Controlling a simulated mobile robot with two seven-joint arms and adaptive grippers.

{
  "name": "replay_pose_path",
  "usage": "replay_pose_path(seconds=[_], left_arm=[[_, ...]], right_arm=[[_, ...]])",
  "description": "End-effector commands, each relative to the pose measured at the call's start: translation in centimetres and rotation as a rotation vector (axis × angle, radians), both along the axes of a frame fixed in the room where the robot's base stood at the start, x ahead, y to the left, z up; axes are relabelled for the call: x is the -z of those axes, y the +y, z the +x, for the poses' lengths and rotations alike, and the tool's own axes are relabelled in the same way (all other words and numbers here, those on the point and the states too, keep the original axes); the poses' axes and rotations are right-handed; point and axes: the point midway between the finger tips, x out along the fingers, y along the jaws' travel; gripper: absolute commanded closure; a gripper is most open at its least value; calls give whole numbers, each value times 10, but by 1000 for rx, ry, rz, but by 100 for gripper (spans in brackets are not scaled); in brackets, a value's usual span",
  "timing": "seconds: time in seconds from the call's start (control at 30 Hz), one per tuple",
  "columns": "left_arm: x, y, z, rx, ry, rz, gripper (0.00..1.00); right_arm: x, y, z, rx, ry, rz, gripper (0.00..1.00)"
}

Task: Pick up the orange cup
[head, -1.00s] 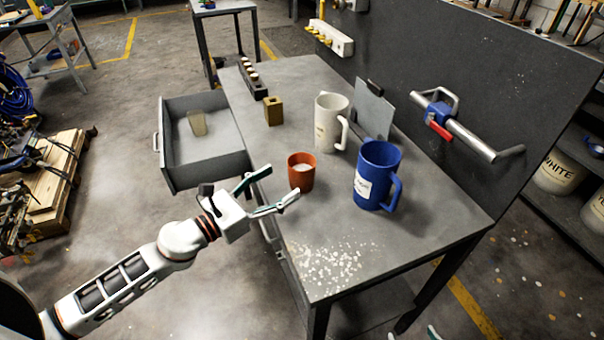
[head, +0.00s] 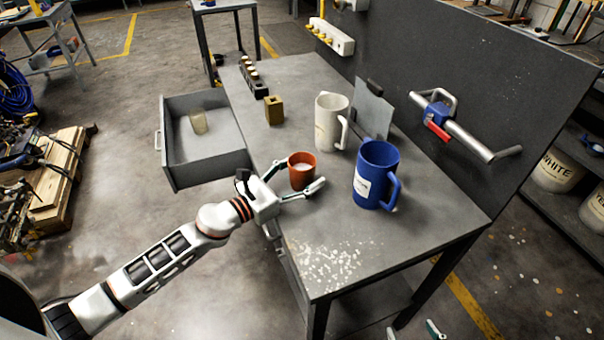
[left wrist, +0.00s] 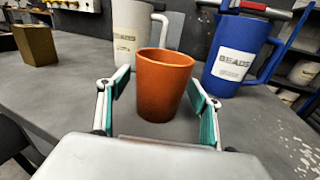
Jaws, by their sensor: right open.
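The orange cup (head: 302,175) stands upright on the grey workbench (head: 345,235), with something pale inside it. It also shows in the left wrist view (left wrist: 163,88). My left gripper (head: 298,179) is open, with one finger on each side of the cup. In the left wrist view its fingers (left wrist: 158,82) flank the cup, with gaps visible on both sides. My right gripper (head: 412,331) barely shows at the bottom edge of the head view, with its fingertips apart, below the bench top and far from the cup.
A blue pitcher (head: 372,178) stands right of the cup and a white pitcher (head: 328,125) behind it. A brass-coloured block (head: 273,111) is further back. White specks cover the bench's front.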

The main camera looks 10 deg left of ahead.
Motion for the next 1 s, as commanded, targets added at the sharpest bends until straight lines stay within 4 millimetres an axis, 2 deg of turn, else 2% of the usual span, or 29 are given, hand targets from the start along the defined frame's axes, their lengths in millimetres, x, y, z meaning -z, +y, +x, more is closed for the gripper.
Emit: replay_pose_path(seconds=[0.03,0.17,0.2,0.5,0.67,0.87,1.0], left_arm=[[0,0,0,0,0,0,46],[0,0,0,0,0,0,80],[0,0,0,0,0,0,85],[-2,0,0,0,-2,-1,85],[-11,1,0,0,-2,0,85],[-35,1,0,1,-4,2,85],[-62,1,0,1,-4,4,85]], right_arm=[[0,0,0,0,0,0,39],[1,0,0,0,1,0,39],[1,0,0,0,1,0,39],[3,-1,-1,0,6,-4,39],[-2,-2,-1,-1,7,-5,39],[-20,-2,-1,-1,5,-4,39],[-35,-8,-1,6,10,-15,39]])
